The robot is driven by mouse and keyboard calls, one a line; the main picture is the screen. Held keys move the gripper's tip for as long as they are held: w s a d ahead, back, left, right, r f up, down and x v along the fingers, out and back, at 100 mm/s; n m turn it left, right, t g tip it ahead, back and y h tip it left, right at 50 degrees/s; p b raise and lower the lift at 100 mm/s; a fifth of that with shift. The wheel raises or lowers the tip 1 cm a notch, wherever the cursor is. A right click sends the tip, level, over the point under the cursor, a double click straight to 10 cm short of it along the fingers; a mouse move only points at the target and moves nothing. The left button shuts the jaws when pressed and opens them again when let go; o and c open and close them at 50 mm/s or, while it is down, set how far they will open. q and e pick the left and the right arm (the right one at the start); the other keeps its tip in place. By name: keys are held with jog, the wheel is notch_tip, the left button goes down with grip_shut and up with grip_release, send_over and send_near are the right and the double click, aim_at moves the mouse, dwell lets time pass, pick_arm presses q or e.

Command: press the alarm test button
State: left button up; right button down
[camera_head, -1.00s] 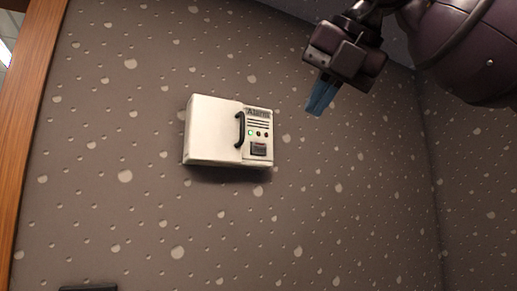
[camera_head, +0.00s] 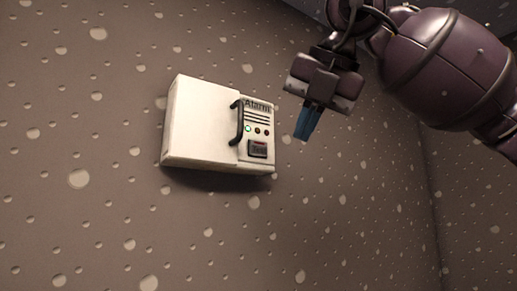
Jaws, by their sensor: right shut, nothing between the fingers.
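A white alarm box (camera_head: 203,122) is mounted on the wall in the head view, left of centre. Its right panel reads "Alarm" and carries a dark handle (camera_head: 237,123), a lit green light (camera_head: 248,128), two small dark dots beside it, and a dark square (camera_head: 257,149) with a reddish top edge. Which of these is the test button is not clear. My right gripper (camera_head: 305,136), with blue fingertips, is shut and empty. It is right of the box, apart from it, fingers pointing down. My left gripper is not in view.
The speckled brown wall (camera_head: 90,220) is bare around the box. A wall corner runs down the right side. Nothing stands between my right gripper and the box panel in this view.

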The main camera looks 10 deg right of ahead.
aim_at(259, 149)
pick_arm(q)
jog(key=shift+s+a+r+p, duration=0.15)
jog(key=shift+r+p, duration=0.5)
jog(key=shift+p, duration=0.35)
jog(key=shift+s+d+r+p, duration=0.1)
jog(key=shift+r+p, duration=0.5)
jog(key=shift+p, duration=0.35)
pick_arm(e)
jog(key=shift+w+a, duration=0.5)
jog(key=shift+w, duration=0.95)
jog(key=shift+w+a, duration=0.55)
jog(key=shift+w, duration=0.85)
jog(key=shift+w+a, duration=0.5)
jog(key=shift+w, duration=0.95)
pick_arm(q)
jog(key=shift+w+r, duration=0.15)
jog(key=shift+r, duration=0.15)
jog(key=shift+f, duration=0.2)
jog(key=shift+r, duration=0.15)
pick_arm(e)
jog(key=shift+w, duration=0.1)
jog(key=shift+w+a, duration=0.15)
jog(key=shift+w, duration=0.15)
